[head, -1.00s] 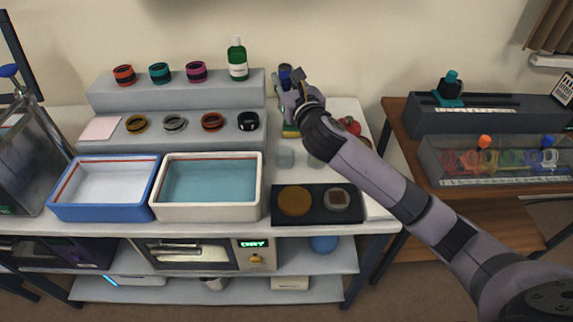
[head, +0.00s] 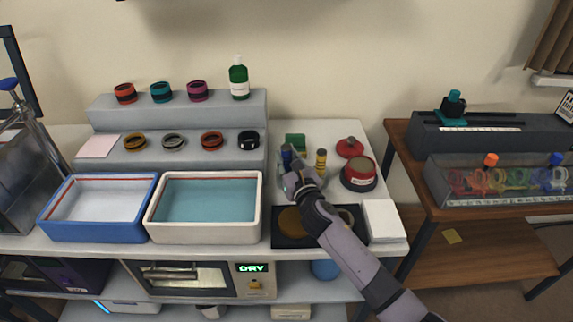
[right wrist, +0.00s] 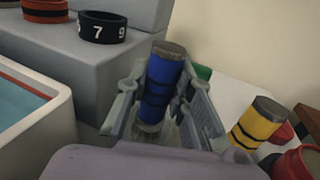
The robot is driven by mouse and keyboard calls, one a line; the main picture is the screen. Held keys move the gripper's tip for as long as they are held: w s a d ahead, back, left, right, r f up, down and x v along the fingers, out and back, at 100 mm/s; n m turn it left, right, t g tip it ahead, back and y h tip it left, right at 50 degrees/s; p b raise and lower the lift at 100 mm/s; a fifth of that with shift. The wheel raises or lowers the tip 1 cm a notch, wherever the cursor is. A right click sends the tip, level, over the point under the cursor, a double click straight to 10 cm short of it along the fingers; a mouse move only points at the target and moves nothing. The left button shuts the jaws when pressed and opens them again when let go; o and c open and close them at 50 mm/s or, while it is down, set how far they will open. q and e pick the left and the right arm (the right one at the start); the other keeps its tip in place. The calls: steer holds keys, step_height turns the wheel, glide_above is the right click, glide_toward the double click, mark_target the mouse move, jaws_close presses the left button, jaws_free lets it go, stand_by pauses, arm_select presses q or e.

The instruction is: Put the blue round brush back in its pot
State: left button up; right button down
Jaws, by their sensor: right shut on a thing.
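The blue round brush (right wrist: 162,85) stands nearly upright between the fingers of my right gripper (right wrist: 163,108), which is shut on it in the right wrist view. In the head view the brush (head: 287,157) shows just behind my right gripper (head: 293,172), low over the back part of the table. A pale, glass-like pot (head: 282,183) shows partly around the gripper; most of it is hidden. I cannot tell whether the brush's lower end is inside it. A yellow brush (head: 321,159) stands just to the right. My left gripper is not in view.
A red tin (head: 359,174) and red lid (head: 350,147) are to the right, a green block (head: 295,141) behind. A black tray (head: 277,240) and white box (head: 380,220) are in front. A cream basin (head: 153,230) and grey stepped shelf (head: 190,108) stand left.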

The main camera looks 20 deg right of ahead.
steer(key=shift+f, duration=0.7)
steer(key=shift+f, duration=0.2)
steer(key=c, duration=1.4)
jaws_free()
steer(key=shift+r, duration=0.25)
steer(key=s, duration=1.2)
steer(key=shift+d, duration=0.2)
